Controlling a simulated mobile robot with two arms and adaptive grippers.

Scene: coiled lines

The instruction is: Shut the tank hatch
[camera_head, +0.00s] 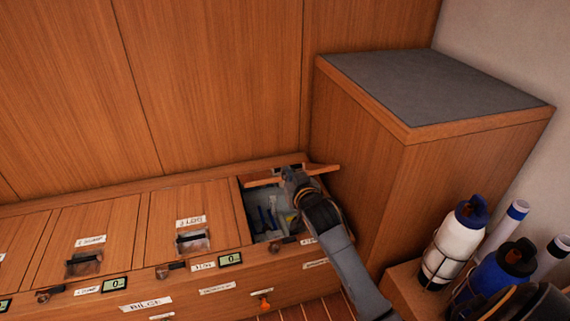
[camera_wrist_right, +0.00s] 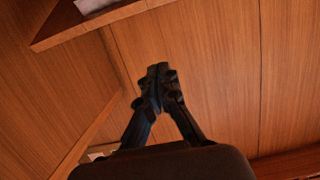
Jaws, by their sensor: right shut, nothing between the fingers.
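The tank hatch (camera_head: 322,169) is a wooden lid at the right end of the low wooden bench, and it stands raised. The tank opening (camera_head: 250,208) below it is uncovered, with blue and pale items inside. My right gripper (camera_head: 293,176) is at the hatch's near side, over the opening; I cannot tell whether it touches the lid. In the right wrist view its fingers (camera_wrist_right: 158,88) are shut together with nothing between them. A wooden panel edge (camera_wrist_right: 95,22), probably the lid, shows at the upper left there. My left gripper is not in view.
Closed hatches with labels and recessed handles (camera_head: 193,240) lie to the left along the bench. A tall wooden cabinet with a grey top (camera_head: 430,85) stands to the right. Bottles (camera_head: 455,243) in holders stand at lower right, close to my right arm.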

